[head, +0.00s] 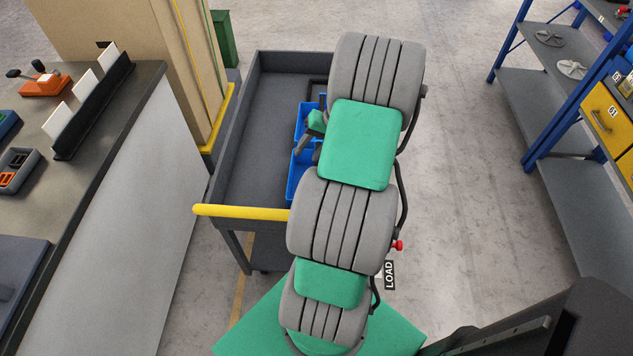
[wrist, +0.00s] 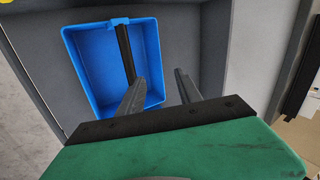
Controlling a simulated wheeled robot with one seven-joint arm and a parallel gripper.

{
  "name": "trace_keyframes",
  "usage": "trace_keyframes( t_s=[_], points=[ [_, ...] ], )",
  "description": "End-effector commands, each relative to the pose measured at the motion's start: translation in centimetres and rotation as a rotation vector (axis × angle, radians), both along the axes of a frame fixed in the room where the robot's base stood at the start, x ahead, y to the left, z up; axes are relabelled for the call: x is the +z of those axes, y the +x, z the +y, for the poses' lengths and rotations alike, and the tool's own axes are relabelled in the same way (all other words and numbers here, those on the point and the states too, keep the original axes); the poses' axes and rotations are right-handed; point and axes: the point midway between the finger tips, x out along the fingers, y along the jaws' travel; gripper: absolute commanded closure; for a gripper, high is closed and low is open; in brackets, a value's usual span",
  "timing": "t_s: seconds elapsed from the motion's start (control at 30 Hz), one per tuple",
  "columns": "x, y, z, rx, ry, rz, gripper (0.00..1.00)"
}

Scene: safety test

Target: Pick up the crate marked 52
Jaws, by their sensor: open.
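A blue open-topped crate (wrist: 150,50) sits on the grey cart in the wrist view and looks empty. A dark strip runs across it from a small tab on its far rim. In the head view, blue (head: 301,178) shows on the cart's right side, largely hidden behind my arm. I cannot tell there whether it is one crate or two. No number is readable on the blue. My gripper (wrist: 160,75) is open and empty. In the picture its left finger overlaps the crate's inside and its right finger lies beyond the right wall. Contact cannot be told.
The grey cart (head: 245,120) has raised walls and a yellow handle bar (head: 245,212). A counter (head: 110,110) stands left, with tall cardboard (head: 150,60) behind. A blue-framed rack (head: 545,85) with a yellow bin (head: 600,115) stands right. Floor between cart and rack is clear.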

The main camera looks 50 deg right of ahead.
Motion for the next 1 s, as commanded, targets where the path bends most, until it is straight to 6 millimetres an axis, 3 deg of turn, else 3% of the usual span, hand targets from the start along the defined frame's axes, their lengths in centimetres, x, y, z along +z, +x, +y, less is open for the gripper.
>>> trace_keyframes(
  t_s=[0.03,0.1,0.2,0.67,0.9,1.0],
  points=[
    [-1.4,-1.3,-1.7,-0.048,0.033,-0.015,0.59],
    [-2.4,-2.4,-3.2,-0.088,0.061,-0.037,0.59],
    [-3.4,-2.9,-3.8,-0.112,0.081,-0.05,0.59],
    [-9.0,0.3,-1.1,-0.109,0.08,-0.05,0.59],
    [-9.4,0.5,-1.0,-0.111,0.077,-0.051,0.59],
    [-9.4,0.5,-1.0,-0.111,0.077,-0.051,0.65]
  ],
)
